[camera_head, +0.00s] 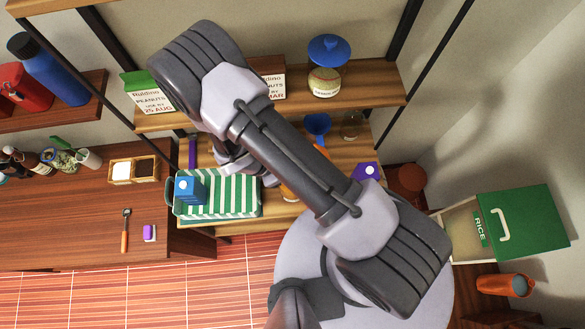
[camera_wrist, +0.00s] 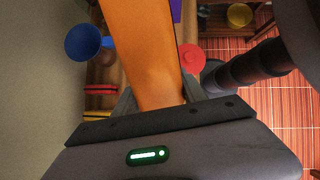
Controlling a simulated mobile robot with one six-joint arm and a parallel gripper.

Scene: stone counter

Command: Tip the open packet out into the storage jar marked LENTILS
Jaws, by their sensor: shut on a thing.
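My gripper (camera_wrist: 160,97) is shut on a long orange packet (camera_wrist: 143,45) in the wrist view. The packet's far end runs out of that view, so its opening and contents are hidden. In the head view my arm hides most of the gripper, and a bit of orange (camera_head: 290,190) shows beside the arm. A jar with a blue lid (camera_head: 326,82) stands on the upper shelf; its label is too small to read. A clear glass jar (camera_head: 351,127) stands on the shelf below. I cannot tell which jar is marked LENTILS.
A blue funnel (camera_head: 317,124) is on the lower shelf. A green-striped basket (camera_head: 232,193) holds a blue carton (camera_head: 188,190). A green RICE box (camera_head: 522,222) is at right. The left counter (camera_head: 80,225) has bare room.

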